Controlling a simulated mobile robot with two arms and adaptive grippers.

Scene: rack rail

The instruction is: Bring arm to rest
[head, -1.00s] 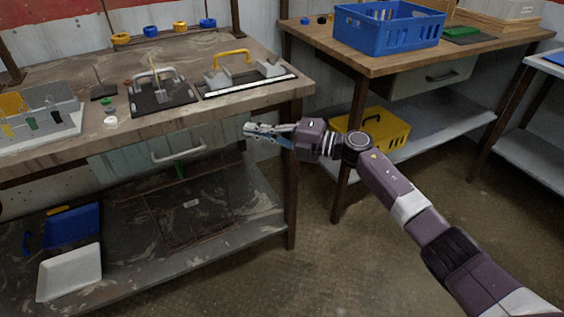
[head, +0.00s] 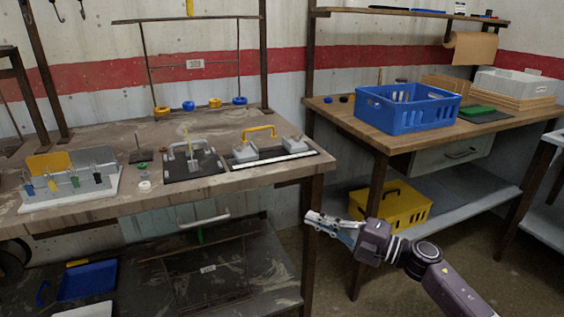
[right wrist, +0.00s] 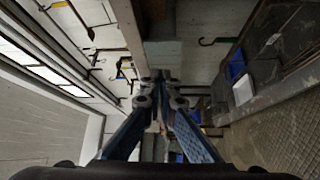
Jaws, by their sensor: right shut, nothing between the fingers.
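My right arm (head: 452,292) comes in from the lower right in the head view. My right gripper (head: 318,222) is shut and empty, in front of the right end of the left workbench (head: 100,215) and below its top. In the right wrist view its fingers (right wrist: 162,78) meet at the tips with nothing between them. My left gripper is not in view.
The left workbench carries a grey rack with colored pieces (head: 70,185), a black plate with a clamp (head: 192,165) and a yellow-handled fixture (head: 268,145). A blue crate (head: 408,112) stands on the right bench. A yellow box (head: 400,210) sits on its lower shelf.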

